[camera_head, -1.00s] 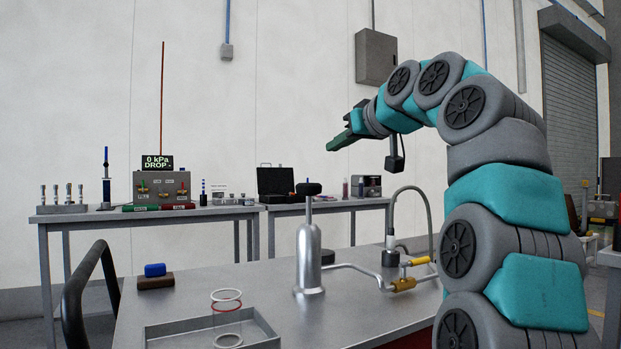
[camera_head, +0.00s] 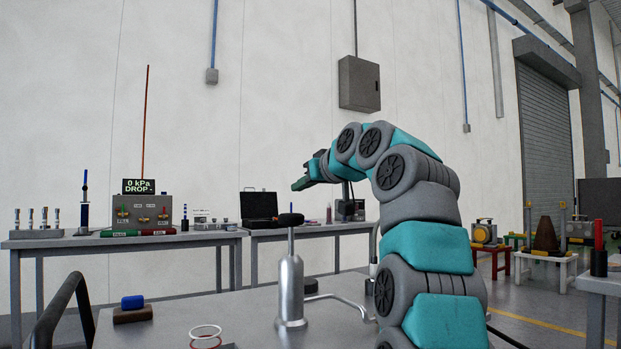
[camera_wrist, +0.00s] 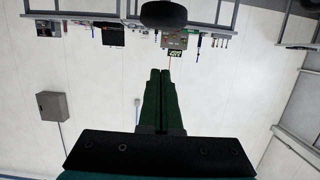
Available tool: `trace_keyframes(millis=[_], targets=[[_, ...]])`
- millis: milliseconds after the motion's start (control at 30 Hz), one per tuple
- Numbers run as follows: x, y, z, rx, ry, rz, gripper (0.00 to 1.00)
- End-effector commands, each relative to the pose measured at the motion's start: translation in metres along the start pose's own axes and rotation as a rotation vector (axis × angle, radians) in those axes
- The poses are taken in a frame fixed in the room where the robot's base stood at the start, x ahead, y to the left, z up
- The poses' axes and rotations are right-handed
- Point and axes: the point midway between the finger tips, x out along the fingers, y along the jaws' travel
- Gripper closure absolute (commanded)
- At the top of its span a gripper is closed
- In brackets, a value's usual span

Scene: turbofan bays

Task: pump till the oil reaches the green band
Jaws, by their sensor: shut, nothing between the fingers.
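A silver hand pump (camera_head: 291,285) stands upright on the near metal bench, with a dark round knob (camera_head: 291,219) on top of its raised rod. A metal pipe (camera_head: 345,302) runs from its base to the right, and my arm hides where it leads. My gripper (camera_head: 301,184), with green fingers, is above and slightly right of the knob, apart from it and empty. In the wrist view its fingers (camera_wrist: 161,78) are closed together, and a dark round knob (camera_wrist: 163,15) shows beyond the tips. I cannot make out an oil gauge or green band.
A blue block on a brown block (camera_head: 132,309) and several rings (camera_head: 205,332) lie on the near bench (camera_head: 240,310). A coloured stand (camera_head: 545,255) is at right.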

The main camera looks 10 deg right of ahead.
Motion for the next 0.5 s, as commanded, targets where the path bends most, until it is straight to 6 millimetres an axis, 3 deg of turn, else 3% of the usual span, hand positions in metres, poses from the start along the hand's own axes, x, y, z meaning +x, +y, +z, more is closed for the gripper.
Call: trace_keyframes(millis=[200,500], targets=[[0.024,-0.001,-0.001,0.0,0.001,-0.001,1.0],[0.026,-0.001,0.014,0.001,0.0,-0.001,1.0]])
